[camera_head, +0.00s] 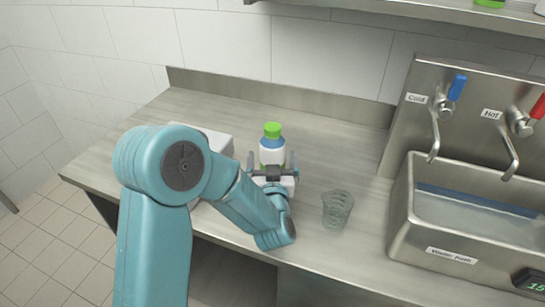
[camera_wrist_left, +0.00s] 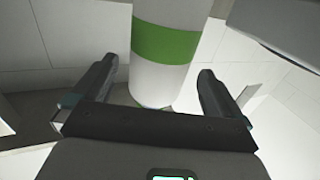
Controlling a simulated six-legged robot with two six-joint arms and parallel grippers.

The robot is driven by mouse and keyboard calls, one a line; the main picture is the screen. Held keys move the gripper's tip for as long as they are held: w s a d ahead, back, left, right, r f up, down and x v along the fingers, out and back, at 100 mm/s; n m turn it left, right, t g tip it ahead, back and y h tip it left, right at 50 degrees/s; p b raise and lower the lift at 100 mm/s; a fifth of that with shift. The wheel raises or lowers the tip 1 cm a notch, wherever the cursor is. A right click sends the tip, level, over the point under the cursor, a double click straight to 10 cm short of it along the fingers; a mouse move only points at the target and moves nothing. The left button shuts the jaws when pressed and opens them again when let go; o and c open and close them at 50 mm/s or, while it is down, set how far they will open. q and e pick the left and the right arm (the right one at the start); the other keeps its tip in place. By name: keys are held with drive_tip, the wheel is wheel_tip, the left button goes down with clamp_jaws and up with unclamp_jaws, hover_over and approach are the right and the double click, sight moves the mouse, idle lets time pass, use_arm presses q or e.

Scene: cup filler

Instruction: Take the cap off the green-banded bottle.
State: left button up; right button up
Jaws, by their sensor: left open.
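A bottle with a green cap (camera_head: 272,130) and a blue part below it stands upright on the metal counter (camera_head: 330,165). Its lower part is hidden behind my gripper in the head view. In the left wrist view, a white bottle body with a green band (camera_wrist_left: 165,42) stands just beyond and between the fingers; its top is out of frame. My left gripper (camera_head: 272,165) is open, with one finger on each side of the bottle, below the cap. The left wrist view shows the gripper (camera_wrist_left: 157,72) empty, with small gaps beside the bottle. My right gripper is not in view.
A clear ribbed cup (camera_head: 337,209) stands on the counter, right of my gripper. A white box (camera_head: 216,141) is partly hidden behind my left arm. A metal basin (camera_head: 475,212) with cold and hot taps is at the right. A shelf (camera_head: 430,12) runs above.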

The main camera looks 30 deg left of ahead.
use_arm(q)
drive_tip(key=p+x, duration=0.1)
drive_tip(key=x, duration=0.4)
drive_tip(key=shift+w, duration=0.1)
drive_tip(key=shift+c, duration=0.3)
drive_tip(key=c, duration=1.4)
drive_tip(key=shift+r, duration=0.1)
wheel_tip(320, 180, up, 20)
drive_tip(key=p, duration=0.1)
